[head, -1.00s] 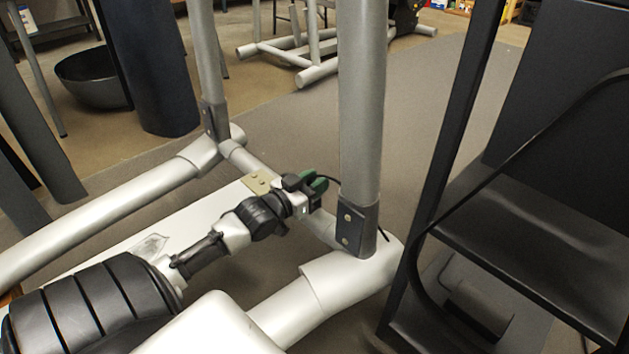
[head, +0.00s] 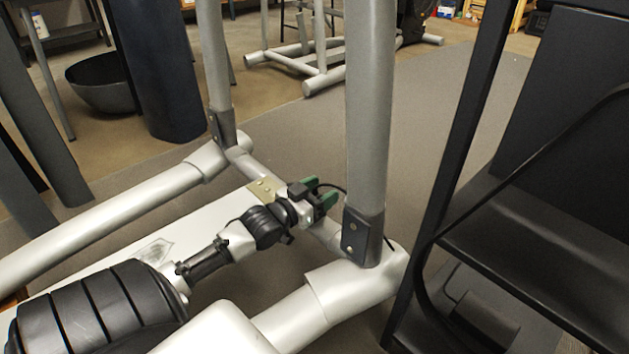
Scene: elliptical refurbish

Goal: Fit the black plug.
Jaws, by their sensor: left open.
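My left gripper (head: 321,191) reaches in from the lower left, low beside the crossbar of a grey tubular frame (head: 372,120). Its two green-tipped fingers stand apart, so it is open. A thin black cable (head: 338,187) curves from the fingers to the frame's near upright and passes behind it. I cannot make out the black plug itself; if it is at the cable's end, it is hidden by or merged with the dark parts of the gripper. No socket can be made out. My right gripper is not in view.
The thick near upright has a dark bracket (head: 362,238) at its foot, close right of the gripper. A small brass-coloured plate (head: 262,189) lies left of it. A black shelved machine (head: 545,245) fills the right side. Grey mat (head: 440,130) lies open behind the frame.

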